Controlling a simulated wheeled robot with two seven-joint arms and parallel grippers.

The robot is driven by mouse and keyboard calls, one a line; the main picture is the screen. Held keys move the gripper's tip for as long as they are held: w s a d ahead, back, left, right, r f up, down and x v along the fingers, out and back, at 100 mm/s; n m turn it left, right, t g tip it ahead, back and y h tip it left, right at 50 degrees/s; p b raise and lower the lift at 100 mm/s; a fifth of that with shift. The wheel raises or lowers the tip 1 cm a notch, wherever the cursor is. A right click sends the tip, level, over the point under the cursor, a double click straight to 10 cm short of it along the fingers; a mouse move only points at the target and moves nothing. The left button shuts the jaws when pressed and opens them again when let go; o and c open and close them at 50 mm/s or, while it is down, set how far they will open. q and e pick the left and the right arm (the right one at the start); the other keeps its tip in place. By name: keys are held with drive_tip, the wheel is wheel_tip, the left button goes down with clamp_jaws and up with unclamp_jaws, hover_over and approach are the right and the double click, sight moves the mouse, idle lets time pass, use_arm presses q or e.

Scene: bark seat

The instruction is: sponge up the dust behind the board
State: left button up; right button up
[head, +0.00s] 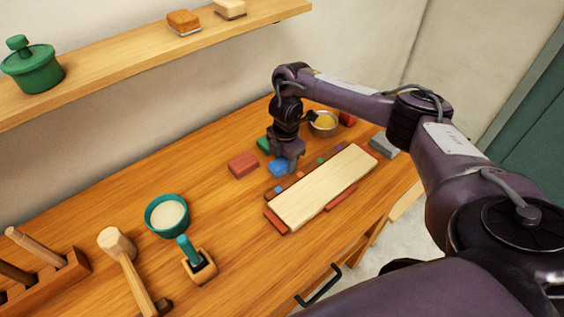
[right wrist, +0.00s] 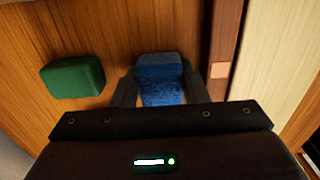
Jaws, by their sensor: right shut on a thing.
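My right gripper (head: 287,166) points down at the far side of the pale board (head: 325,187). It is shut on a blue sponge (right wrist: 161,78), whose sides sit between the two fingers in the right wrist view. The sponge also shows in the head view (head: 278,168), at or close above the table; I cannot tell if it touches. The board lies in a red-brown frame (head: 276,221), with a strip of small coloured squares along its far edge. I cannot make out any dust behind the board. My left gripper is not in view.
A green block (right wrist: 73,76) and a red block (head: 243,163) lie close to the sponge. A metal bowl (head: 323,123) and a grey block (head: 384,145) stand farther right. A teal bowl (head: 167,216), a mallet (head: 118,248) and a wooden holder (head: 199,267) are at the left.

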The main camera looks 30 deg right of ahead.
sight(272, 168)
drive_tip(key=shift+s+f, duration=0.1)
drive_tip(key=shift+s, duration=0.05)
drive_tip(key=shift+s+a+p, duration=0.15)
drive_tip(key=shift+a+p, duration=0.45)
drive_tip(key=shift+s+a+p, duration=0.2)
drive_tip(key=shift+a+p, duration=0.55)
drive_tip(key=shift+a, duration=1.05)
drive_tip(key=shift+w+r+p, duration=0.15)
drive_tip(key=shift+r+p, duration=0.6)
wheel_tip(272, 168, up, 5)
drive_tip(key=p, duration=0.4)
drive_tip(key=shift+f, duration=0.2)
drive_tip(key=shift+d, duration=0.1)
